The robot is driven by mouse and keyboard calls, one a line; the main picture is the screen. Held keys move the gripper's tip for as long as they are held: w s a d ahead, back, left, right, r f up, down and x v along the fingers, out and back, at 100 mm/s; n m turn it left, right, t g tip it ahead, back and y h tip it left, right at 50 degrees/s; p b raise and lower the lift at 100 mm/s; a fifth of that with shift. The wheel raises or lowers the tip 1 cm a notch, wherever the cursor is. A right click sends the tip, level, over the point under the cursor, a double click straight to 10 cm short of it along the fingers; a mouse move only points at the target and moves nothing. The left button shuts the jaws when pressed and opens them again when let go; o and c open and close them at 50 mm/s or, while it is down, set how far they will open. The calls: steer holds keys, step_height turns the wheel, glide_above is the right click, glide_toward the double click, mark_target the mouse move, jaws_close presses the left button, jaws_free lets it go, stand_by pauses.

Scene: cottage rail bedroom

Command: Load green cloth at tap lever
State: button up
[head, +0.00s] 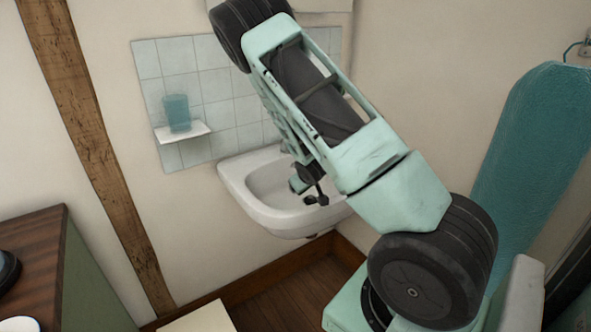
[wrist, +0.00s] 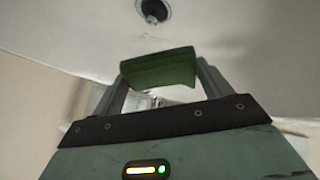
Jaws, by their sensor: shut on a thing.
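In the wrist view my gripper (wrist: 160,72) is shut on the green cloth (wrist: 158,66), a small folded pad spanning the two grey fingers. In the head view my arm reaches over the white washbasin (head: 245,194), with its end low over the bowl. I cannot pick out the tap lever for certain; my arm covers much of the basin's back and right.
A tiled splashback (head: 212,95) carries a small shelf (head: 192,134) with a teal cup (head: 177,112). A wooden post (head: 92,150) stands left. A dark-topped cabinet (head: 35,250) is at lower left. A teal hanging cover (head: 535,150) is at right.

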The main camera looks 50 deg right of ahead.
steer(key=s+p+v, duration=0.1)
steer(key=p+v, duration=0.1)
steer(key=v, duration=0.4)
steer(key=shift+d+f, duration=0.2)
steer(key=shift+d, duration=0.1)
stand_by(0.6)
